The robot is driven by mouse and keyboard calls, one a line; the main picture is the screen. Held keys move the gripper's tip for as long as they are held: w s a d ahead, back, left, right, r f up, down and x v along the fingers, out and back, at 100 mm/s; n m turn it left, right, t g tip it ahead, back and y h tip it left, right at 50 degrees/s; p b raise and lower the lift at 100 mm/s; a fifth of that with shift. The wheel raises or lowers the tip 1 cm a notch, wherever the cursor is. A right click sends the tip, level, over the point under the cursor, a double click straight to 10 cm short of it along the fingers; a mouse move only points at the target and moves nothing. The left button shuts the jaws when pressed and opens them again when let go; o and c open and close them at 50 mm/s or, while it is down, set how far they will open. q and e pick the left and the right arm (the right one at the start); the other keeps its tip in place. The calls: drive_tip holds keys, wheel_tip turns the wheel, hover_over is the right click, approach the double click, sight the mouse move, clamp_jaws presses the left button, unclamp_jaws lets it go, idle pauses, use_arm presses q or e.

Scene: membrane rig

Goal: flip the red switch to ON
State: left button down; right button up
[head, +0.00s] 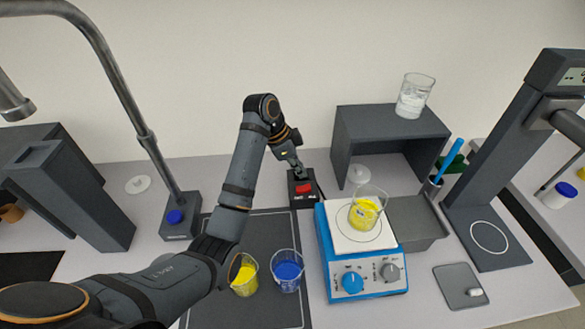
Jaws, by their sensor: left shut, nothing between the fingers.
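The red switch (304,188) sits on a small black box (302,202) on the bench, left of the blue hot plate. My left arm comes in from the lower left and bends down over the box. My left gripper (298,173) is shut and empty, with its fingertips at the far side of the red switch. I cannot tell whether they touch it. The switch's ON or OFF position is too small to read. My right gripper does not show.
A blue and white hot plate (341,274) holds a beaker of yellow liquid (364,213). Beakers of yellow (244,281) and blue (287,272) liquid stand on the dark mat (255,309). A dark shelf (390,122) carries another beaker (413,96). A tap post (165,170) rises at left.

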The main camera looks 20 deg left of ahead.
sight(306, 185)
use_arm(q)
drive_tip(key=p+x, duration=0.1)
drive_tip(key=x, duration=0.2)
drive_tip(key=shift+d+f, duration=0.2)
drive_tip(key=shift+f, duration=0.05)
drive_tip(key=shift+w+d+f, duration=0.1)
drive_tip(key=shift+f, duration=0.3)
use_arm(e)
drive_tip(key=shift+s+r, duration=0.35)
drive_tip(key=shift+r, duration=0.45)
use_arm(q)
drive_tip(key=shift+d+p, duration=0.1)
drive_tip(key=shift+p, duration=0.3)
drive_tip(key=shift+w+d+f, duration=0.1)
drive_tip(key=shift+d+f, duration=0.05)
drive_tip(key=shift+f, duration=0.15)
drive_tip(key=shift+a+r+p, duration=0.15)
drive_tip(key=shift+a+p, duration=0.35)
drive_tip(key=shift+p, duration=0.3)
drive_tip(key=shift+s+a, duration=0.25)
drive_tip(key=shift+s, duration=0.05)
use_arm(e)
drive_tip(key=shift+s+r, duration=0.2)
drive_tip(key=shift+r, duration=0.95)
